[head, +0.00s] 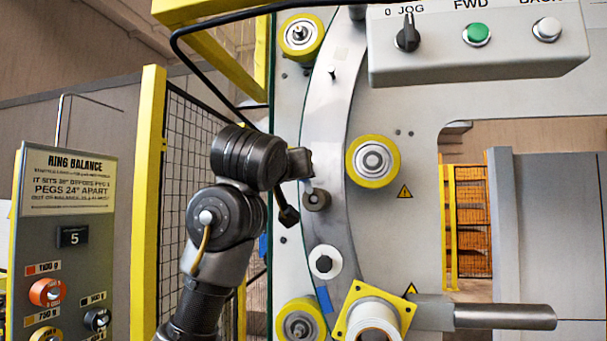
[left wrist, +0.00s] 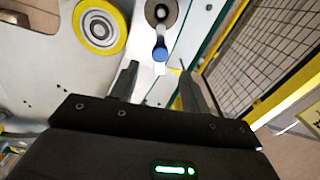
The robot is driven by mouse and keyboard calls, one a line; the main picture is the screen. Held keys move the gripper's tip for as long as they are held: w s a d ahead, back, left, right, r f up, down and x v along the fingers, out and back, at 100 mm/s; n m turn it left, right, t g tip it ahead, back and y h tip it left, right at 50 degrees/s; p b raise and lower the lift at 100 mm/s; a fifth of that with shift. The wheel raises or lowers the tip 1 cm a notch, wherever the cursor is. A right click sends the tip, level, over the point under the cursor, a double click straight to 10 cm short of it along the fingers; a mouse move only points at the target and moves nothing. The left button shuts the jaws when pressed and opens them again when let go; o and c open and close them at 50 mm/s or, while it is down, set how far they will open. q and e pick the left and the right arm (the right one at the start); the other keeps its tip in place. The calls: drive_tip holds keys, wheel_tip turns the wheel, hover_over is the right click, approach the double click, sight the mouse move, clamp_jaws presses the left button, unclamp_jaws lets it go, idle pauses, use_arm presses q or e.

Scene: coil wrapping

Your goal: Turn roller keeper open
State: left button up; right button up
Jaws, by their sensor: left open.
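The roller keeper shows in the left wrist view as a small lever with a blue end (left wrist: 160,50), hanging from a round dark pivot (left wrist: 161,12). In the head view its round pivot (head: 316,200) sits on the curved grey ring, left of a yellow roller (head: 373,161); the blue end is hidden there. My left gripper (left wrist: 158,72) is open, its fingers on either side of the line to the blue end. The blue end lies just beyond the fingertips; I cannot tell whether they touch. In the head view my left gripper (head: 297,197) is close to the ring.
A control box (head: 480,66) juts out at the upper right. A yellow-flanged spool (head: 372,318) and a grey bar (head: 505,317) are below. A yellow post (head: 149,200) and mesh fence stand left of the machine. A ring balance panel (head: 70,185) is far left.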

sight(303, 182)
use_arm(q)
drive_tip(key=w+p, duration=0.1)
drive_tip(key=w, duration=0.1)
drive_tip(key=w+d+p, duration=0.1)
drive_tip(key=w+p, duration=0.1)
drive_tip(key=w, duration=0.1)
drive_tip(key=w+p, duration=0.2)
drive_tip(key=w, duration=0.1)
drive_tip(key=shift+w+d+r, duration=0.15)
drive_tip(key=shift+w+d, duration=0.05)
drive_tip(key=shift+d, duration=0.1)
drive_tip(key=shift+w+d+p, duration=0.1)
drive_tip(key=shift+w+p, duration=0.2)
drive_tip(key=shift+w, duration=0.05)
drive_tip(key=shift+f, duration=0.2)
clamp_jaws()
